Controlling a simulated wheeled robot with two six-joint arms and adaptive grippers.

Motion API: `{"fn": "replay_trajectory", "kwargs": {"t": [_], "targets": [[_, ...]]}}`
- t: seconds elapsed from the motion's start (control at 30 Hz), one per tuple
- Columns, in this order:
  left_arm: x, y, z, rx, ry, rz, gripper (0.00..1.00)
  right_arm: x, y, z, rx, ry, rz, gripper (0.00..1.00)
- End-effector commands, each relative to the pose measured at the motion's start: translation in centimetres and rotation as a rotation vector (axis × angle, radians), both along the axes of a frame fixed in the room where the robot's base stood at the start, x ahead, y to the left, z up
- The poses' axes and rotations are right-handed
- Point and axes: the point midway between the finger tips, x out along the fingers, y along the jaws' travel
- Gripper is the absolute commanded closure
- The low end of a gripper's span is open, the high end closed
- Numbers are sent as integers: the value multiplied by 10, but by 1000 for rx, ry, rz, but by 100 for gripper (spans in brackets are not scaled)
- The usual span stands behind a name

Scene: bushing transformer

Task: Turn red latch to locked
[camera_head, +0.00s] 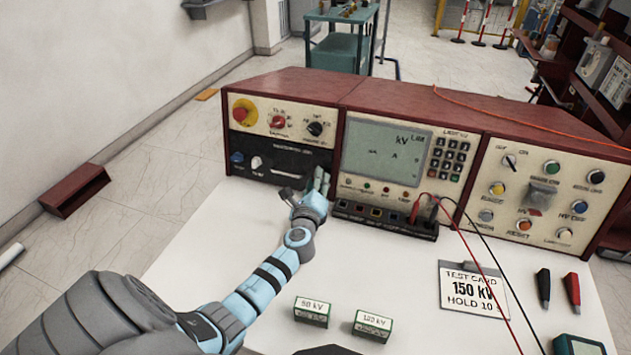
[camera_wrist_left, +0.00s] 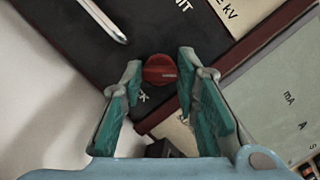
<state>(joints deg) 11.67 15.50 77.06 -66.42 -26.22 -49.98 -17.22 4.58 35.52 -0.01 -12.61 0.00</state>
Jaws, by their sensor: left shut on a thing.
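The red latch (camera_wrist_left: 159,69) is a small round red knob on a dark panel in the left wrist view. In the head view my left gripper (camera_head: 318,184) reaches the lower right of the dark panel (camera_head: 280,155) and hides the latch. The lettering by the latch is partly covered, so its marked positions cannot be read.
A meter with a screen (camera_head: 385,152) and a knob panel (camera_head: 540,190) stand to the right. Red and black leads hang over the white table (camera_head: 200,260). A test card (camera_head: 473,290), two small kV blocks (camera_head: 312,311) and two probes (camera_head: 572,289) lie in front.

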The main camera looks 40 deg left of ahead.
Motion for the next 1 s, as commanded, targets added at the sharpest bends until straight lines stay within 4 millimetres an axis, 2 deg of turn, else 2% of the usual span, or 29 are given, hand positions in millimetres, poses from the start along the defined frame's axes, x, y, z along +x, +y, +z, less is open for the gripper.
{"fn": "replay_trajectory", "kwargs": {"t": [0.6, 1.0], "targets": [[0, 0, 1, -501, -172, 130, 100, 0, 0, 16, 0, 0, 0, 100], [0, 0, 0, -658, -226, 171, 100, 0, 0, 21, 0, 0, 0, 100]]}}
